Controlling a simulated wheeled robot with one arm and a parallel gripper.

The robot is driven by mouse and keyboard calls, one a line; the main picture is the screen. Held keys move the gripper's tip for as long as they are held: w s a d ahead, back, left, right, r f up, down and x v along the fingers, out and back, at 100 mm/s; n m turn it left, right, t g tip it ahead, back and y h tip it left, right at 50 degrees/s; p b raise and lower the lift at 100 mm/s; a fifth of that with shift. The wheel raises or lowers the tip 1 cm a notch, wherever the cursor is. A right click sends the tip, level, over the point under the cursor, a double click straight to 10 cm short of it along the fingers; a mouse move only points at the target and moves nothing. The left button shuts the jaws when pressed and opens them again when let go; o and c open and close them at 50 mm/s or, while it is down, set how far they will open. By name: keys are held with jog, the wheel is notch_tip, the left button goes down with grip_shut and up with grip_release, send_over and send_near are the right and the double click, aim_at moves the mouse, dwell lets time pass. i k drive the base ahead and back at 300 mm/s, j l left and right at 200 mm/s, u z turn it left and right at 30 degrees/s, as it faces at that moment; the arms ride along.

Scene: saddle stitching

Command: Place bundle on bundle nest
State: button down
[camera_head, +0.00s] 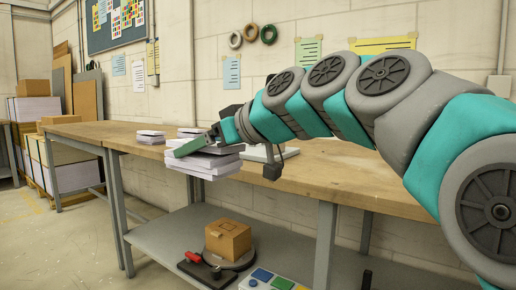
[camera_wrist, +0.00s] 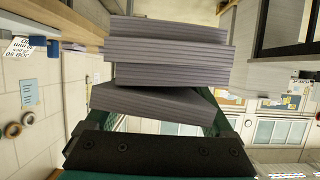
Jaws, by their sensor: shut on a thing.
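The bundle (camera_head: 208,161), a stack of several grey-white paper blocks set slightly askew, is in my gripper (camera_head: 190,148). In the head view it shows in front of the workbench's front edge, and a green finger lies across its upper left part. In the wrist view the bundle (camera_wrist: 170,75) fills the middle, between the green fingers of my gripper (camera_wrist: 155,115); its lowest block is turned against the others. I cannot make out the bundle nest for certain; the bundle and my arm hide part of the bench.
The wooden workbench (camera_head: 340,175) runs across the view. Two paper stacks (camera_head: 151,136) (camera_head: 190,132) stand on it behind the bundle. A pale device (camera_head: 262,153) is partly hidden behind my wrist. The lower shelf (camera_head: 165,240) holds a cardboard box (camera_head: 228,239) and tools.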

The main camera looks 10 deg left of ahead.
aim_at(253, 149)
jog(key=i, duration=1)
